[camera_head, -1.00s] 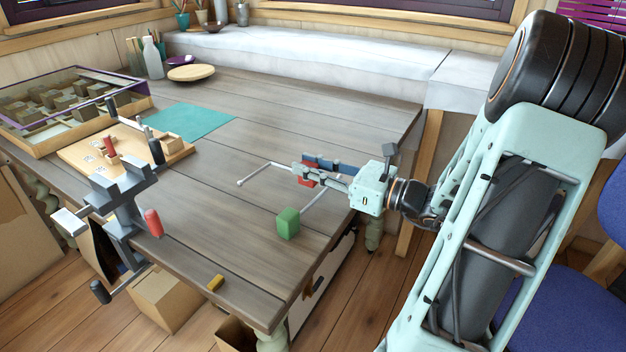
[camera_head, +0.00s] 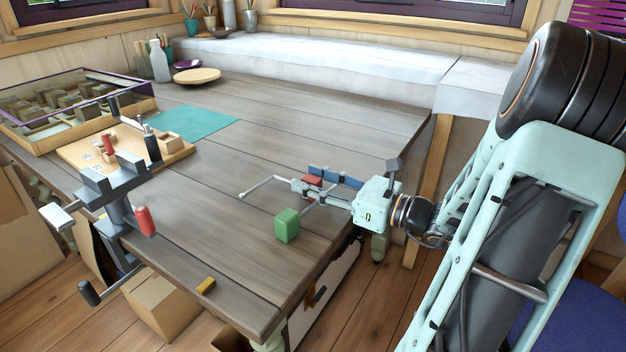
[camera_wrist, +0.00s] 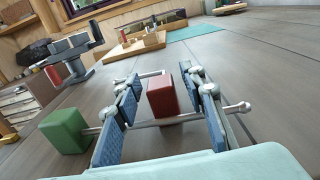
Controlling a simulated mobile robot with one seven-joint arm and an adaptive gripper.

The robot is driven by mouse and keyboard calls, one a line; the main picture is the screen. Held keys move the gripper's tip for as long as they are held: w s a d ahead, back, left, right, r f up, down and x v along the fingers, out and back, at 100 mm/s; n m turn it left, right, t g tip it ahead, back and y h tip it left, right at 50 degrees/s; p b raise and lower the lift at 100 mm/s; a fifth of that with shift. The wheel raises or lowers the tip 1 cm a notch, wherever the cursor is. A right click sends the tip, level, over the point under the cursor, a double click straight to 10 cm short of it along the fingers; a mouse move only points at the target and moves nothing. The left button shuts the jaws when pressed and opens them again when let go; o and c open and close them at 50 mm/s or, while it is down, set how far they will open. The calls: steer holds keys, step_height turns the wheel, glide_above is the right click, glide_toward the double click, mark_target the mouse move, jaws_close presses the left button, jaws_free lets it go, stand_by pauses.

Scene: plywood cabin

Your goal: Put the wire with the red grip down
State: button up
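The wire's red grip (camera_head: 313,180) is a block on a thin grey rod, low over the table near its right edge. In the wrist view the red grip (camera_wrist: 162,96) stands between the two blue-padded fingers of my gripper (camera_wrist: 164,82), with a gap on each side. My gripper (camera_head: 304,177) is open around it. The rod (camera_head: 262,186) has a bent end with a small ball on the left. Another rod part runs to a green block (camera_head: 287,226), which seems to rest on the table. Whether the whole wire touches the table is hard to tell.
A vise with a red handle (camera_head: 145,221) is at the table's left front edge. A wooden board (camera_head: 178,153), a teal mat (camera_head: 200,122) and a partitioned case (camera_head: 140,104) lie farther back. A small yellow block (camera_head: 205,286) lies near the front edge. The table's middle is clear.

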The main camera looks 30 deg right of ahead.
steer(key=shift+r, duration=0.1)
steer(key=shift+s+d+r, duration=0.1)
steer(key=shift+s+r, duration=0.05)
steer(key=p+v, duration=0.3)
steer(key=v, duration=0.8)
steer(key=shift+s+p, duration=0.3)
steer(key=shift+s, duration=0.05)
steer(key=shift+d, duration=0.1)
